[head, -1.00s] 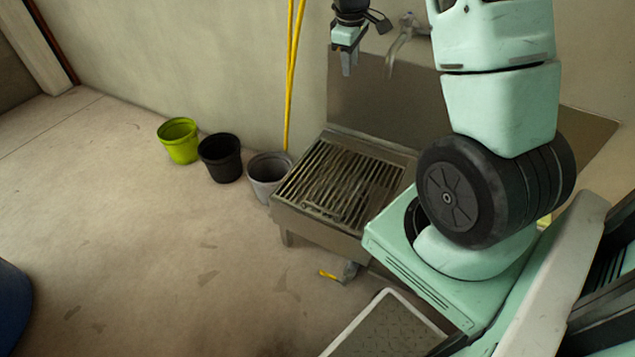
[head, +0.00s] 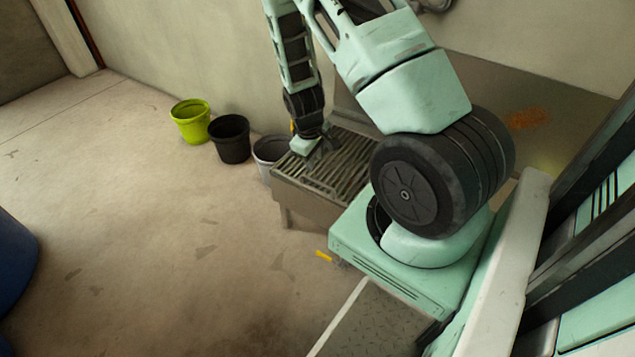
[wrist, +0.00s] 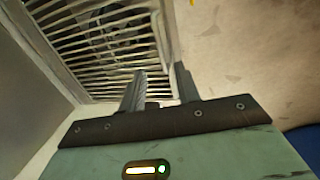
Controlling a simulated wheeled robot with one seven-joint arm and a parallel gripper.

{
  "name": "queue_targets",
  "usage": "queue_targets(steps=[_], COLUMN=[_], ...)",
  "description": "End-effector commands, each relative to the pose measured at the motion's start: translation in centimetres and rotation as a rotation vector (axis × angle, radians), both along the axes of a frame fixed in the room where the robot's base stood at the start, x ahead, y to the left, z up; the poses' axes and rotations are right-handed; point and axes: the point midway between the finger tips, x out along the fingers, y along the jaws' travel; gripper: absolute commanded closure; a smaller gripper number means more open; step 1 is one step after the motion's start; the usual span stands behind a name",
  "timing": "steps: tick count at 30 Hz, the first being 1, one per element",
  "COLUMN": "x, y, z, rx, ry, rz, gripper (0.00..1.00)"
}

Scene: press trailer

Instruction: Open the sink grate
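The sink grate (head: 345,165) is a panel of parallel metal bars lying flat on top of the low metal sink (head: 308,197) against the wall. My gripper (head: 318,146) is pointed down over its left end and hides part of the bars. In the wrist view the grate (wrist: 95,50) fills the upper left. My gripper (wrist: 160,75) shows two fingers apart with nothing between them that I can see held. One finger lies over the bars and the other near the sink's outer edge. I cannot tell whether they touch it.
A green pot (head: 191,121), a black pot (head: 230,139) and a grey pot (head: 267,152) stand left of the sink along the wall. A small yellow item (head: 323,256) lies on the floor. A blue object (head: 15,262) is at the left edge. The floor between is clear.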

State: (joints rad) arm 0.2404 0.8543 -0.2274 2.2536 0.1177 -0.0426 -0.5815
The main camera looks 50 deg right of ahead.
Motion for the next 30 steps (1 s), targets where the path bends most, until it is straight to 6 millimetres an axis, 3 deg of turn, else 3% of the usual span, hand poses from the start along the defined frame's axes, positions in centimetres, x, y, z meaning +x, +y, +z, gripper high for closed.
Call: queue_targets(steps=[1,6,15,29,30], x=[-0.1,0.0,0.1,0.2,0.2], y=[-0.2,-0.9,-1.9,-2.0,-2.0], z=[-1.5,-5.0,-9.4,-10.3,-10.3], rx=[0.002,0.002,0.001,0.000,0.000], ry=[0.003,0.003,0.001,-0.001,-0.001], rz=[-0.002,-0.002,0.000,0.001,0.001], gripper=[0.67,0.67,0.67,0.67,0.79])
